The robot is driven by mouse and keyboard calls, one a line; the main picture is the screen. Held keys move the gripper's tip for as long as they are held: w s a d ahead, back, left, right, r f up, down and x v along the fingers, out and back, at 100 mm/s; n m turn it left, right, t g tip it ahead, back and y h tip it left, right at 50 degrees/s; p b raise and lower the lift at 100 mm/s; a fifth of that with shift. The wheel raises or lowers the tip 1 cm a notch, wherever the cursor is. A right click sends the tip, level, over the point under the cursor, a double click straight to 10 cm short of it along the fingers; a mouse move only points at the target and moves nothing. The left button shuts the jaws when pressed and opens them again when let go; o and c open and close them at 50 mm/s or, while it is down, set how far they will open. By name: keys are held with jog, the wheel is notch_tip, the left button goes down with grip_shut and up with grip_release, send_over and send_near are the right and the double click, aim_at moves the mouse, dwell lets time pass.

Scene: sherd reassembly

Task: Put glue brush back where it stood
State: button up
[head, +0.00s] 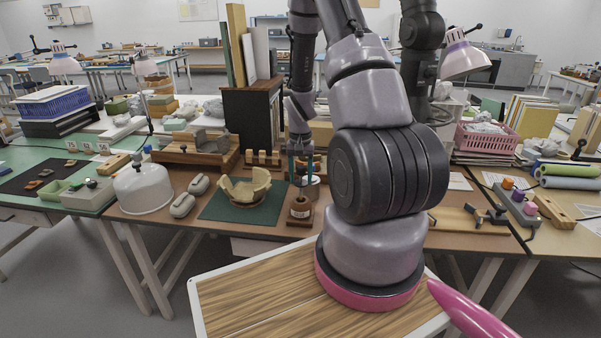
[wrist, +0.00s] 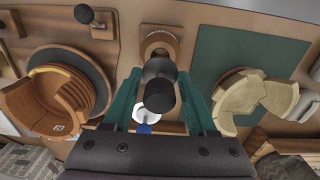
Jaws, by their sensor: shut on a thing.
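My gripper (head: 303,172) points down over the brown table, its teal fingers shut on the glue brush. In the wrist view the gripper (wrist: 160,104) has the brush's dark, rounded handle (wrist: 160,72) between its fingers. A small brown jar with a pale label (head: 300,208) stands on a wooden block (head: 300,220) just below and in front of the fingertips. The block also shows in the wrist view (wrist: 162,32), with a round place partly hidden behind the handle. The brush's lower end is hidden, so I cannot tell whether it is inside the jar.
A white cup (wrist: 146,113) with something blue in it stands close behind the brush. A sherd bowl (head: 245,187) sits on a green mat (head: 215,208) to the left. A turntable with terracotta pieces (wrist: 50,105) lies on the other side, hidden by my arm in the head view.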

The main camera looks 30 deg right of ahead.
aim_at(300, 167)
jog(key=shift+f, duration=2.75)
jog(key=shift+f, duration=0.3)
jog(key=o, duration=1.1)
jog(key=shift+c, duration=0.2)
jog(key=shift+r, duration=0.1)
notch_tip(300, 167, up, 11)
jog(key=shift+f, duration=0.2)
